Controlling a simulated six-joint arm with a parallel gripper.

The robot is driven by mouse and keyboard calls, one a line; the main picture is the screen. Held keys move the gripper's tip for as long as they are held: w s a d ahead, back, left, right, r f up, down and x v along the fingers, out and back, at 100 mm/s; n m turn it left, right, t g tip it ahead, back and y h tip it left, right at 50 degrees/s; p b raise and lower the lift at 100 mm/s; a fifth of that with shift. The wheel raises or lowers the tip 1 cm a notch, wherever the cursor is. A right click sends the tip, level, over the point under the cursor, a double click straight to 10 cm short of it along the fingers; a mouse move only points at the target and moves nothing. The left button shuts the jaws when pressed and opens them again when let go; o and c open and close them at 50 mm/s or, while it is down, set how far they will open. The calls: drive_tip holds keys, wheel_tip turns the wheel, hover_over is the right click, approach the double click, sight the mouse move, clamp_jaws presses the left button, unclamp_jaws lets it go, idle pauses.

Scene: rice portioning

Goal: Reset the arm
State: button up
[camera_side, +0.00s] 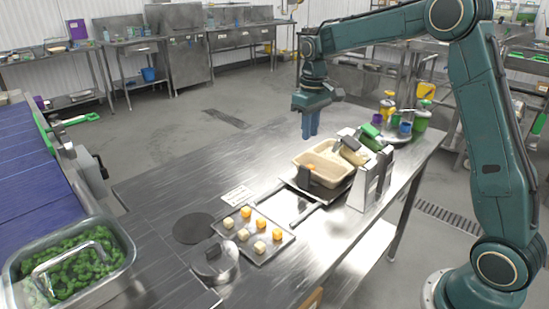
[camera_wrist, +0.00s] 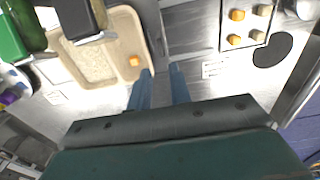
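My gripper (camera_side: 310,124) hangs above the far edge of the steel table, pointing down, beside and above the beige tray. In the wrist view its two blue fingers (camera_wrist: 160,86) stand apart with a gap between them and nothing held. The beige compartment tray (camera_side: 319,156) sits on a stand on the table and holds rice and an orange piece. The tray also shows in the wrist view (camera_wrist: 142,72), left of the fingers. The fingers do not appear to touch anything.
A small metal tray (camera_side: 279,231) with several orange and pale cubes lies on the table. A pan of green vegetables (camera_side: 126,262) stands at the lower left near a blue conveyor (camera_side: 35,160). Green, blue and purple containers (camera_side: 421,119) stand at the right.

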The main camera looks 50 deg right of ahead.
drive_tip(key=s+a+r+t, duration=0.1)
drive_tip(key=s+a+r, duration=0.35)
drive_tip(key=s, duration=0.25)
drive_tip(key=s+a+r+t, duration=0.2)
drive_tip(key=s+a+r, duration=0.1)
drive_tip(key=s+r, duration=0.3)
drive_tip(key=s+a+f+t, duration=0.1)
drive_tip(key=s+f, duration=0.1)
drive_tip(key=s, duration=0.6)
drive_tip(key=s+a+f+t, duration=0.1)
drive_tip(key=s+a+f, duration=0.1)
drive_tip(key=s, duration=0.6)
drive_tip(key=shift+s+a, duration=0.3)
drive_tip(key=shift+s, duration=0.1)
